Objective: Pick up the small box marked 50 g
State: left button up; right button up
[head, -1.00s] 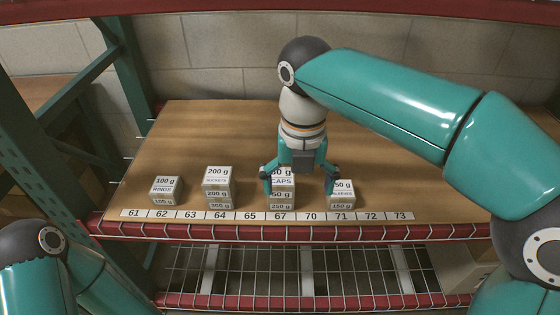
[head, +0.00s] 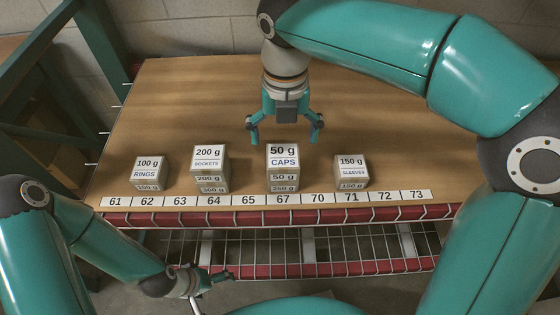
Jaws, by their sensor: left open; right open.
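My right gripper (head: 285,138) is open and empty. In the picture its fingertips lie just above and behind the 50 g box, one to each side, and no contact shows. My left gripper (head: 212,285) is low at the left, in front of the shelf edge. It is open and empty, far from the 50 g box.
A 100 g RINGS box (head: 149,170) is further left, and a 150 g SLEEVES box (head: 351,170) is to the right. The wooden shelf (head: 190,95) is clear behind them.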

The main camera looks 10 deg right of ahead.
aim_at(283, 155)
notch_tip(283, 155, down, 2)
jog(key=shift+d+f, duration=0.1)
jog(key=shift+f, duration=0.1)
jog(key=f+b, duration=0.1)
jog(key=f, duration=0.1)
jog(key=f+b, duration=0.1)
jog(key=f, duration=0.1)
jog(key=shift+a+f, duration=0.2)
jog(key=shift+f, duration=0.2)
jog(key=c, duration=1.2)
